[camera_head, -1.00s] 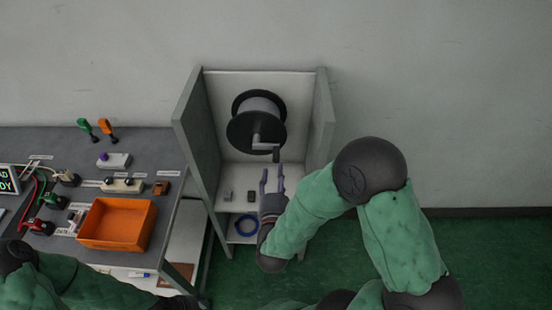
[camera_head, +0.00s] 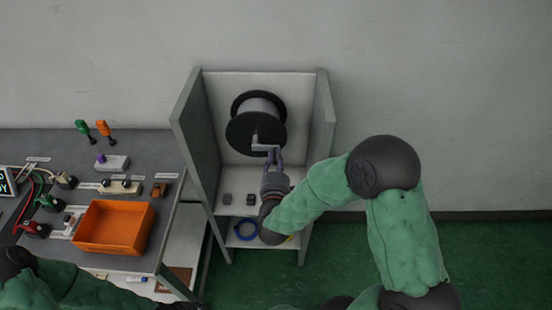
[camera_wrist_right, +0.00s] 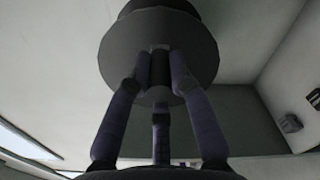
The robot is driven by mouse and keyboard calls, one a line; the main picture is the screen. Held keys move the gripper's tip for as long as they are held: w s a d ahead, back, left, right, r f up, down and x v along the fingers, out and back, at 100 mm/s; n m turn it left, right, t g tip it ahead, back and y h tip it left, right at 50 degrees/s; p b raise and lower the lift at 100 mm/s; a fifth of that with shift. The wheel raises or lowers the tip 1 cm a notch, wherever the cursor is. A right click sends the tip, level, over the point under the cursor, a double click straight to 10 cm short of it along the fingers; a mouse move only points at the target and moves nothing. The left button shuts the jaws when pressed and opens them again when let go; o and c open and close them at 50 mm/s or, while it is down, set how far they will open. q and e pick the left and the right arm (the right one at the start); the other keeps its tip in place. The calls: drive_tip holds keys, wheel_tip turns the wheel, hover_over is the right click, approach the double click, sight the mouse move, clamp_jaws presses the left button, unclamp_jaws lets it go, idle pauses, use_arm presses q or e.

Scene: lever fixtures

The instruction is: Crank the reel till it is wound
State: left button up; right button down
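The reel (camera_head: 244,132) is a dark-flanged spool with a pale grey drum, mounted in an open grey cabinet. Its crank (camera_head: 258,146) sits on the front face, with the arm pointing right. My right gripper (camera_head: 273,153) reaches up to the crank from below. In the right wrist view the dark crank handle (camera_wrist_right: 159,68) stands between the fingertips of my right gripper (camera_wrist_right: 160,65), which close in on it from both sides. The reel's round face (camera_wrist_right: 118,58) is just beyond. My left arm crosses the lower left corner; its fingers do not show.
Cabinet side walls (camera_head: 194,125) flank the reel closely. Two small dark blocks lie on the cabinet shelf, and a blue ring (camera_head: 246,228) lies below. At left, a grey table (camera_head: 45,145) holds an orange bin (camera_head: 116,251), levers and switches.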

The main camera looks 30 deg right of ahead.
drive_tip(key=shift+f, duration=0.15)
drive_tip(key=f+m, duration=0.1)
drive_tip(key=m+b, duration=0.1)
drive_tip(key=m, duration=0.1)
drive_tip(key=shift+w+a+f, duration=0.1)
drive_tip(key=shift+a+f, duration=0.05)
drive_tip(key=shift+f, duration=0.25)
drive_tip(key=shift+w+a+f+m+b, duration=0.15)
drive_tip(key=shift+f+m+b, duration=0.25)
drive_tip(key=shift+m, duration=0.55)
drive_tip(key=shift+w+a+f+m+b, duration=0.1)
drive_tip(key=shift+a+f+m+b, duration=0.3)
drive_tip(key=shift+m, duration=0.55)
drive_tip(key=shift+d, duration=0.15)
